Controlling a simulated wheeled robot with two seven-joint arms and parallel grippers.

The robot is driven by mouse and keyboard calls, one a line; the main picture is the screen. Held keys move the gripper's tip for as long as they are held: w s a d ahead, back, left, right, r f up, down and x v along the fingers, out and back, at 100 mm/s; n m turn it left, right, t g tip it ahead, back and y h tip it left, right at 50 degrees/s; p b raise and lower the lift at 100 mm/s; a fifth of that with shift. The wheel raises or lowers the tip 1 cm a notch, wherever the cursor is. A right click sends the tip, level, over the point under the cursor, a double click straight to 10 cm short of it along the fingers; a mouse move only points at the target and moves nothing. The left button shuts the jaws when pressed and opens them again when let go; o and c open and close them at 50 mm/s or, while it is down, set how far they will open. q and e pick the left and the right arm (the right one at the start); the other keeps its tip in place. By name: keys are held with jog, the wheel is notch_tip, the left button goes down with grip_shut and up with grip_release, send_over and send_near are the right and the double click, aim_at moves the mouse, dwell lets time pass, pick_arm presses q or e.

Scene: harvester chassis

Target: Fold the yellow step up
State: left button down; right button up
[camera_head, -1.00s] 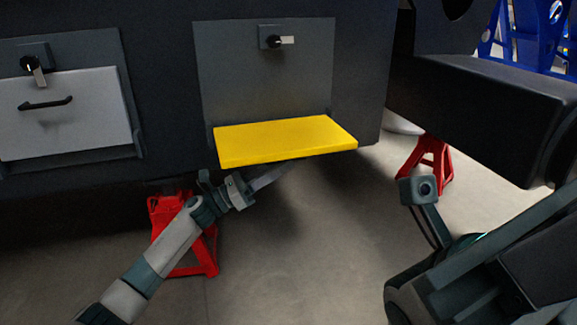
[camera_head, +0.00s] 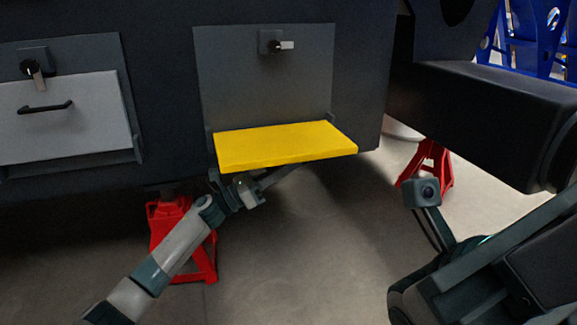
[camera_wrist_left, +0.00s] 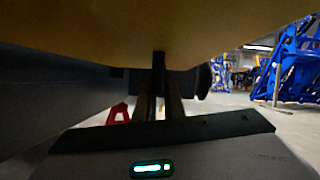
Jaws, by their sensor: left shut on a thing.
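The yellow step (camera_head: 285,146) is folded down and juts out nearly level from the foot of a grey recessed panel (camera_head: 250,85).
A rotary latch (camera_head: 274,43) sits above the step, its pale handle pointing right. Red jack stands (camera_head: 182,235) and (camera_head: 429,170) hold up the chassis. The floor below the step is open.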

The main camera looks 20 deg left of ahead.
pick_arm(q)
jog(key=shift+r+p, duration=0.15)
jog(key=shift+p, duration=0.25)
jog(key=shift+r+n+p, duration=0.25)
jog(key=shift+n+p, duration=0.1)
jog(key=shift+n, duration=0.05)
